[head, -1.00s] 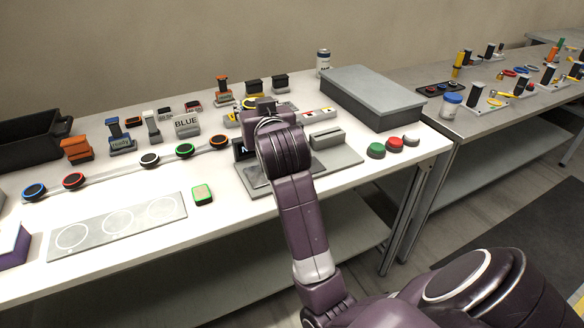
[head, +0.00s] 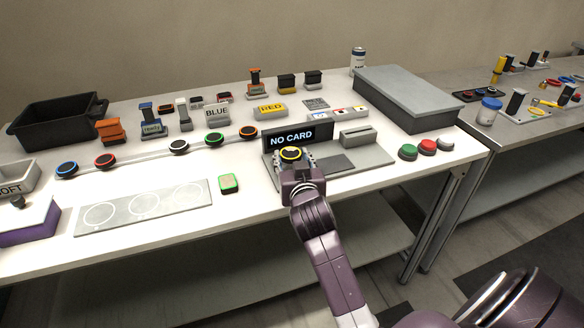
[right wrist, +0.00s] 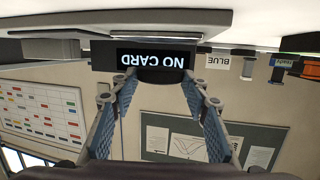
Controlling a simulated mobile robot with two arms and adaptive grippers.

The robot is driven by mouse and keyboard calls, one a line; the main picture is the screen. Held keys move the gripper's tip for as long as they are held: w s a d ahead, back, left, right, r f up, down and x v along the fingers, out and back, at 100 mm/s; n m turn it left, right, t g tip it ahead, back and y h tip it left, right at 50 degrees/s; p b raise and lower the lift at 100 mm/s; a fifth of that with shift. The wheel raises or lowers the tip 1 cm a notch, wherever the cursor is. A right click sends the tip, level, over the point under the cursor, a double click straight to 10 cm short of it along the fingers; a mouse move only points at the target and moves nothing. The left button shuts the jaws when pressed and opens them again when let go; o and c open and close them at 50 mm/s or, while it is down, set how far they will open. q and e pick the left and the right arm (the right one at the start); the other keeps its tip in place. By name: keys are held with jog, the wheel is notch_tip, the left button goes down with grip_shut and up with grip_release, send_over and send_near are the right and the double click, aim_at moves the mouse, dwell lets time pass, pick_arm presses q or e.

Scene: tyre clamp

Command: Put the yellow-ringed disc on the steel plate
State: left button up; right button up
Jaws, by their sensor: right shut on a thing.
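The yellow-ringed disc (head: 291,153) is black with a yellow ring. My right gripper (head: 294,164) is shut on it and holds it in front of the NO CARD display. In the right wrist view the disc (right wrist: 158,76) shows dark and edge-on between the fingertips (right wrist: 160,82), with its ring hard to make out. The steel plate (head: 145,210) lies flat on the white table, left of the gripper. It carries three outlined circles in a row, all bare. My left gripper is in neither view.
The NO CARD display (head: 297,136) stands on a grey base just behind the gripper. A rail with several ringed discs (head: 180,147) runs behind the plate. A small green-edged box (head: 228,184) lies between plate and gripper.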

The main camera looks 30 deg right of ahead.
jog(key=shift+f, duration=1.5)
jog(key=shift+f, duration=0.2)
jog(key=o, duration=1.2)
jog(key=shift+c, duration=0.2)
jog(key=shift+r, duration=0.1)
